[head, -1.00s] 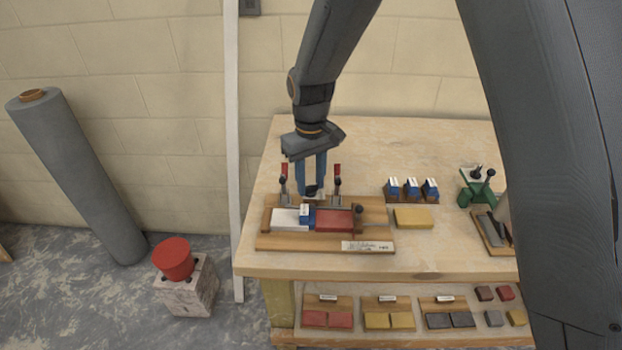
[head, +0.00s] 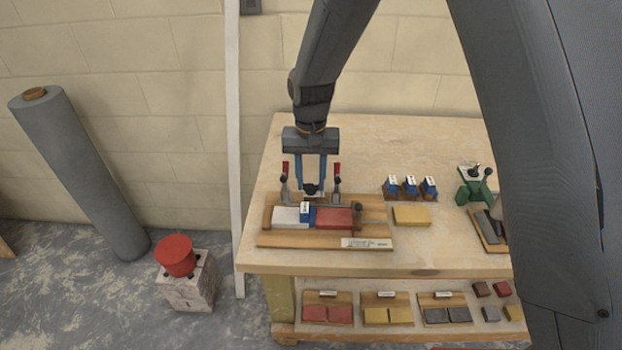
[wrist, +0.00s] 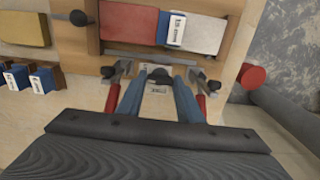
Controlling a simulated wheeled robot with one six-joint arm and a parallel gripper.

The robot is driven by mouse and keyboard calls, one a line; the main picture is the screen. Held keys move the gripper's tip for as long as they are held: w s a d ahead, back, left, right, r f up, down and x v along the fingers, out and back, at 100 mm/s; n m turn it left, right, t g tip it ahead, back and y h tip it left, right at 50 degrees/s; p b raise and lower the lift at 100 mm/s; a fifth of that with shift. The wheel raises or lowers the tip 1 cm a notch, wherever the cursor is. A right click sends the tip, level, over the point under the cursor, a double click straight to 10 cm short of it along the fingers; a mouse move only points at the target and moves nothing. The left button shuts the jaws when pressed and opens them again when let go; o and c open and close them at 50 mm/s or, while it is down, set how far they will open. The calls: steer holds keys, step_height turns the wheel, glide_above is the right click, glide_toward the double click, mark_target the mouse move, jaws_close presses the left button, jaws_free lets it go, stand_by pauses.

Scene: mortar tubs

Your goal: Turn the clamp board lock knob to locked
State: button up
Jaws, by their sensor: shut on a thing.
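The clamp board (head: 275,241) lies on the workbench near its front left corner. It carries a white block (head: 290,216), a small blue block with a white label (head: 305,212) and a red block (head: 335,218) in a row. A black lock knob (head: 311,189) stands at the board's back edge, between two red-handled toggle clamps (head: 285,172). My gripper (head: 311,184) points down with its blue fingers shut on the knob. In the wrist view the knob (wrist: 158,74) shows between the fingertips. A small label plate (wrist: 158,89) lies beside it, its writing too small to read.
The red clamp handles stand close on both sides of my fingers. Several blue blocks (head: 411,185) and a yellow block (head: 411,215) lie to the right, with a green tool (head: 474,187) beyond. A shelf below holds coloured tiles. The bench behind the board is clear.

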mark_target(311, 184)
steer(key=shift+w+r, duration=0.1)
steer(key=shift+w, duration=0.1)
steer(key=o, duration=1.1)
steer(key=shift+s, duration=0.1)
steer(key=shift+r+b, duration=1.1)
steer(key=shift+r, duration=2.75)
steer(key=shift+m+t, duration=0.3)
steer(key=shift+t, duration=0.4)
steer(key=s+d, duration=0.5)
steer(key=d, duration=0.3)
steer(key=s+d+f, duration=0.1)
steer(key=s+d, duration=0.5)
steer(key=d, duration=0.3)
steer(key=s+d+f, duration=0.1)
steer(key=s+d, duration=0.4)
steer(key=d, duration=0.3)
steer(key=shift+s+d, duration=0.15)
steer(key=shift+s, duration=0.05)
